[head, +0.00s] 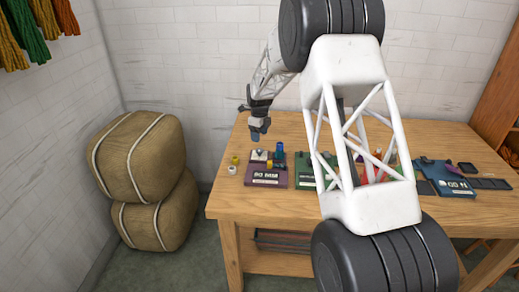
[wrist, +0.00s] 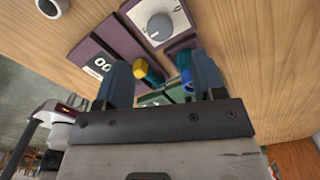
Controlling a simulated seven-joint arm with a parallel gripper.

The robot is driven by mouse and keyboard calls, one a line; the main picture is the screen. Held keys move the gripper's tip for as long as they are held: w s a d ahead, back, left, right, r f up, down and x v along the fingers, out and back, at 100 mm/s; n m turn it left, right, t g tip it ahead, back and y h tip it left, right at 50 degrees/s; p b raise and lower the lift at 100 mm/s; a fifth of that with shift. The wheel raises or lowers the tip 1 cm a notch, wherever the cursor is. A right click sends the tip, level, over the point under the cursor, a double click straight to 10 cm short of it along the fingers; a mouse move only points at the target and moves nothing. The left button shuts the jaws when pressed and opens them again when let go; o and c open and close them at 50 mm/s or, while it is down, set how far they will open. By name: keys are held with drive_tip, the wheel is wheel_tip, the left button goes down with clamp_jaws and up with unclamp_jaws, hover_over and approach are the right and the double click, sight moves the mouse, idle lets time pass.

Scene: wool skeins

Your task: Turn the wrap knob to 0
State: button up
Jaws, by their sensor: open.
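A round grey knob (wrist: 160,26) sits on a pale dial plate on a purple unit in the wrist view. I cannot read a name on it or tell its setting, so I cannot tell for sure that it is the wrap knob. The purple unit (head: 266,183) with a white-lettered label stands at the left of the table in the head view; its pale dial (head: 260,155) is small there. My gripper (wrist: 160,68) is open, its blue fingers apart and empty, above the units. In the head view my gripper (head: 257,136) hangs above and behind the purple unit.
A yellow piece (wrist: 141,67) and a blue piece (wrist: 187,80) show between the fingers. A blue spool (head: 280,150) stands by the purple unit; a green unit (head: 305,173) and a blue unit (head: 447,178) lie farther right. The table's left front (head: 222,203) is bare.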

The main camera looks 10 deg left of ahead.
sight(260, 149)
drive_tip(key=shift+f, duration=0.15)
drive_tip(key=shift+f, duration=3.8)
drive_tip(key=c, duration=0.9)
